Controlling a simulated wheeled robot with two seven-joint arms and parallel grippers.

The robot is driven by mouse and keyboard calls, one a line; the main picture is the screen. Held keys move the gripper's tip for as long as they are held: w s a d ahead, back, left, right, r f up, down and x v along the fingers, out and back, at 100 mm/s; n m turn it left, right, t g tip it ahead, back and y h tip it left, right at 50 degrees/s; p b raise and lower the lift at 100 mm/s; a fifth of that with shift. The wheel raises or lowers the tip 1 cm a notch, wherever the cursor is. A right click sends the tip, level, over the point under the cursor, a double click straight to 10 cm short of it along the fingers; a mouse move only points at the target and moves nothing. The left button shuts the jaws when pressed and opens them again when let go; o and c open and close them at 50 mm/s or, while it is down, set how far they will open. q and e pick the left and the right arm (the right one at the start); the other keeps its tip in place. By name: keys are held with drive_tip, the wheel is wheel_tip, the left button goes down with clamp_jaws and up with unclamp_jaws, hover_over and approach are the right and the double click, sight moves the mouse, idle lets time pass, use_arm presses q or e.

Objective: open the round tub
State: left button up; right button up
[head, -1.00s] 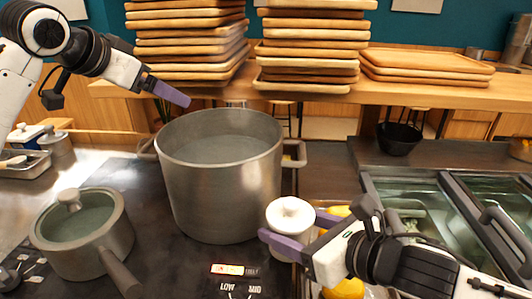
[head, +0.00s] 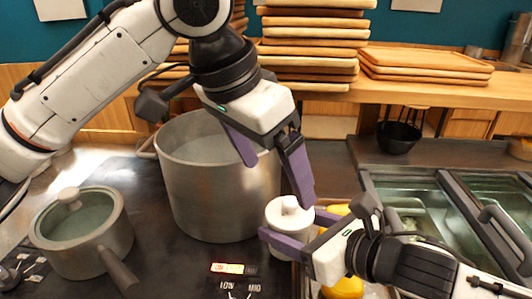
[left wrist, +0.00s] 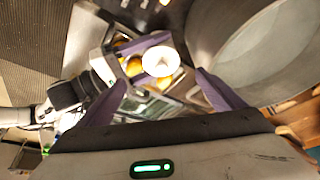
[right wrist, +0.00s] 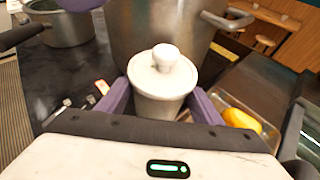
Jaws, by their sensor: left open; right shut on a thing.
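The round tub (head: 283,220) is a small white tub with a knobbed lid (right wrist: 162,70), and the lid sits on it. My right gripper (head: 292,232) is shut on the tub's body, with one purple finger on each side. The tub is upright, in front of the big pot. My left gripper (head: 276,172) is open and empty, above the tub with its fingers pointing down. In the left wrist view the white lid (left wrist: 161,62) shows between the open purple fingers, farther off. The tub's base is hidden in the right wrist view.
A large metal pot (head: 215,195) stands on the dark stove just behind the tub. A lidded saucepan (head: 82,235) is at the left. Yellow fruit (head: 343,288) lies in a tray by the right gripper. Stacked wooden trays (head: 312,45) fill the shelf behind.

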sight(288, 203)
use_arm(q)
drive_tip(key=x, duration=0.9)
drive_tip(key=shift+r, duration=0.1)
drive_tip(key=shift+c, duration=0.5)
drive_tip(key=c, duration=1.2)
drive_tip(key=shift+r, duration=0.1)
drive_tip(key=shift+w+r, duration=0.1)
drive_tip(key=shift+r, duration=0.9)
